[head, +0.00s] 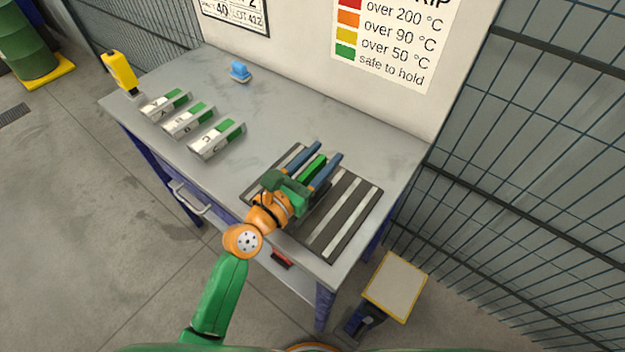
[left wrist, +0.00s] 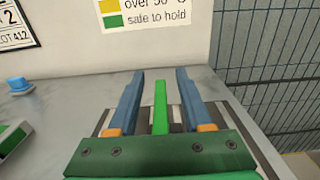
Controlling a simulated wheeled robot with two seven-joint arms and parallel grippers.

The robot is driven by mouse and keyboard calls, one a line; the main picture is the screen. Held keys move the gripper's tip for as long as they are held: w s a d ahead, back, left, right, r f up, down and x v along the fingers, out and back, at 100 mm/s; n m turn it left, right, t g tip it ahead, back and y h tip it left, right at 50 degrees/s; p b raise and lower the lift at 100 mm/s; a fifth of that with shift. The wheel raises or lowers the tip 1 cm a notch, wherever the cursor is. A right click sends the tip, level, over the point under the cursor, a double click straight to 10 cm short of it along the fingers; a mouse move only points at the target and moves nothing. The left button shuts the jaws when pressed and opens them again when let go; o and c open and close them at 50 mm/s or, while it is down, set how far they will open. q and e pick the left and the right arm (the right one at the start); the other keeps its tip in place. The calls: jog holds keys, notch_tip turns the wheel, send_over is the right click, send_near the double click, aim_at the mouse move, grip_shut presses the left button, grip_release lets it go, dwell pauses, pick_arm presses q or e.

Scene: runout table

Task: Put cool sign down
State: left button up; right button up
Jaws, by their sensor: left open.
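My left gripper (head: 328,152) is open over the dark slatted rack (head: 358,205) on the table. Its two blue fingers lie on either side of a green strip (head: 314,167), with gaps between in the left wrist view (left wrist: 160,108). What the strip belongs to is mostly hidden by the gripper. No piece is clearly marked as the cool sign. A small blue object (head: 240,71) sits near the table's back edge, and it also shows in the left wrist view (left wrist: 19,85). My right gripper is not in view.
Several silver, green-topped blocks, including one at the front (head: 217,139), lie in a row on the grey table (head: 300,110). A yellow upright object (head: 121,72) stands at the left corner. A temperature chart (head: 395,40) is behind. A yellow-edged plate (head: 395,285) is at lower right.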

pick_arm(q)
grip_shut()
dwell(1.4)
